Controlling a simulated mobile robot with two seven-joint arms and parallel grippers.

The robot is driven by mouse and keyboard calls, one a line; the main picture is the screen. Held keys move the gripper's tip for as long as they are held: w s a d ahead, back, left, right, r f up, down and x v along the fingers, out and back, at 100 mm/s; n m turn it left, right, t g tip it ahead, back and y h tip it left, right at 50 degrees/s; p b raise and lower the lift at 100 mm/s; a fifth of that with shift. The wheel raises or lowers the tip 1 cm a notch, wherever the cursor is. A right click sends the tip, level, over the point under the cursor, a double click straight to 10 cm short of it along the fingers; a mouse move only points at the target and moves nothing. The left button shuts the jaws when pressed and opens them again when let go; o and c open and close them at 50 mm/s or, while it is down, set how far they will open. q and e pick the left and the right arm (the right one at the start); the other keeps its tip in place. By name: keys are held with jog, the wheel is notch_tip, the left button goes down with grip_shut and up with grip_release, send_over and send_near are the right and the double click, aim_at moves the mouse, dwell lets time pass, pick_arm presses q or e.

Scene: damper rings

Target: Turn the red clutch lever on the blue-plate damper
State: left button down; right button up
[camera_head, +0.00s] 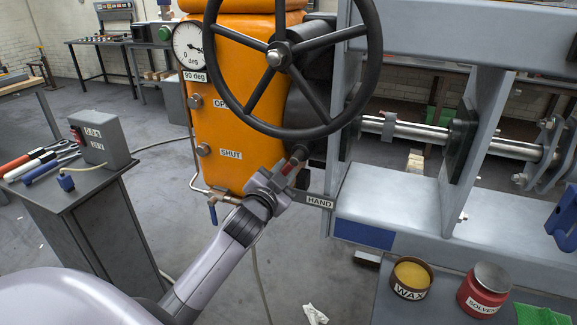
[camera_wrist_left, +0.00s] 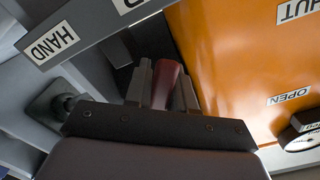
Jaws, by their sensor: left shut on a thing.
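The red clutch lever (camera_head: 287,169) sits below the handwheel, beside the orange housing (camera_head: 225,150). My left gripper (camera_head: 284,178) reaches up from below and is shut on the lever. In the left wrist view the dark red lever grip (camera_wrist_left: 170,82) lies between my left gripper's two fingers (camera_wrist_left: 164,85), next to the HAND label (camera_wrist_left: 52,43). The lever's far end is partly hidden. The blue plate (camera_head: 362,235) is on the grey frame, right of the gripper. My right gripper is not in view.
A large black handwheel (camera_head: 281,53) hangs above my left gripper. A dial gauge (camera_head: 188,46) is on the housing's left. A wax tin (camera_head: 410,278) and a red solvent pot (camera_head: 484,291) stand at lower right. A grey tool stand (camera_head: 84,200) is at left.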

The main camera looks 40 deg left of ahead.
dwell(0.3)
pick_arm(q)
jog(key=c, duration=1)
grip_release()
jog(key=shift+a, duration=0.1)
jog(key=shift+c, duration=0.2)
jog(key=shift+s, duration=0.1)
jog(key=v, duration=0.7)
jog(key=shift+b, duration=0.35)
